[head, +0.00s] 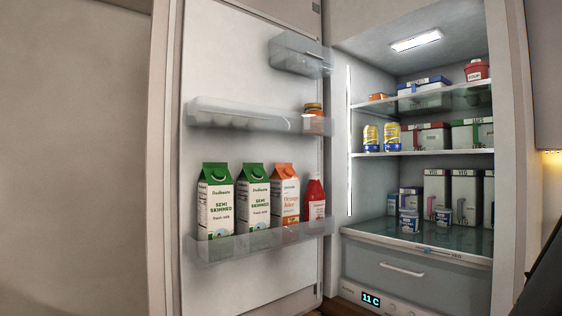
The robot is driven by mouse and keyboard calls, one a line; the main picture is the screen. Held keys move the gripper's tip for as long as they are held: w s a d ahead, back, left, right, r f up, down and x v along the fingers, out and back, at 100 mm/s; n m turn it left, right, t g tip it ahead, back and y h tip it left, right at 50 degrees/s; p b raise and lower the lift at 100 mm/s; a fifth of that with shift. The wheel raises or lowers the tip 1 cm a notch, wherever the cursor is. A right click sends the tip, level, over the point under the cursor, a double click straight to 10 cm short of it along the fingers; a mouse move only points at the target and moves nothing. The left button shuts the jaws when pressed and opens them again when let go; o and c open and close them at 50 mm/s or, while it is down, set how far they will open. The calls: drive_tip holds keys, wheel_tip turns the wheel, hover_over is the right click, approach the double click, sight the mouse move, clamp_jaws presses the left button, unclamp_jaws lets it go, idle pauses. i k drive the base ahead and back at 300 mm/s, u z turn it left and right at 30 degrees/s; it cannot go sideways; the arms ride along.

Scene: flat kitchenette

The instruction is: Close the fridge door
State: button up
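The fridge door (235,95) stands wide open to the left, its inner side with shelves facing me. The fridge interior (375,190) is lit and open to view on the right. The door's lower shelf (255,243) holds two green-topped milk cartons (216,205), an orange juice carton (285,195) and a red bottle (314,200). The egg rack (240,116) and a small jar (313,110) sit on the middle door shelf. My gripper is not in view. A dark shape at the lower right edge cannot be made out clearly.
Boxes and tins stand on the fridge's glass shelves (440,235), with a drawer (410,270) below. A display (371,300) at the bottom reads 11 C. A plain wall (75,150) fills the left. A warm light (551,158) shows at the right edge.

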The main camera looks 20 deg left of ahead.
sight(220, 89)
drive_tip(key=k, duration=1.65)
drive_tip(key=u, duration=1.55)
drive_tip(key=i, duration=4.9)
drive_tip(key=z, duration=3.45)
